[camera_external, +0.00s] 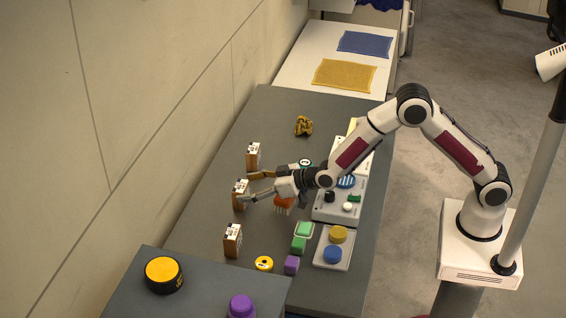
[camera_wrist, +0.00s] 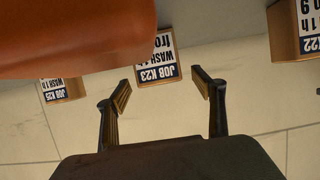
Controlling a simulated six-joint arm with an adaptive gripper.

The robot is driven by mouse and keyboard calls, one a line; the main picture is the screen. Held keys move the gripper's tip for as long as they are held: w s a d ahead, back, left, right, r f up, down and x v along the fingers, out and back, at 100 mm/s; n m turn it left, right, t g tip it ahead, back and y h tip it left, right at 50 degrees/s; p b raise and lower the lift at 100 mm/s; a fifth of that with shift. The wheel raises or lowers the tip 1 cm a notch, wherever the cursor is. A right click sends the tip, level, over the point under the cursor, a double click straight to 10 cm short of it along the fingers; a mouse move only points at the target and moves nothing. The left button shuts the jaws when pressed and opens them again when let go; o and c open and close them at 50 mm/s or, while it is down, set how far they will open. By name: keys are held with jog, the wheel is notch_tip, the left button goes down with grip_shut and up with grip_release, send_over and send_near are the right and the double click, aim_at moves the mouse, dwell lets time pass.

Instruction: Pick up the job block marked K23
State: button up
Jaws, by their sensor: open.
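The K23 job block (camera_wrist: 156,78) is a brown block with a white label and a dark blue band, seen upside down in the wrist view. It stands by the wall as the middle block (camera_external: 240,194) of three in the external view. My gripper (camera_external: 247,187) is open, level and pointed at this block, with its fingers spread. In the wrist view my gripper (camera_wrist: 163,88) has the label between its fingertips, with nothing held. Part of the label is hidden by a large orange shape (camera_wrist: 70,35).
Job block K25 (camera_wrist: 62,90) and job block K22 (camera_wrist: 296,30) flank K23. An orange brush (camera_external: 284,203) lies below my wrist. The wall (camera_external: 150,110) is close behind.

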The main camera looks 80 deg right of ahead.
jog(key=shift+x, duration=1.45)
jog(key=c, duration=1.2)
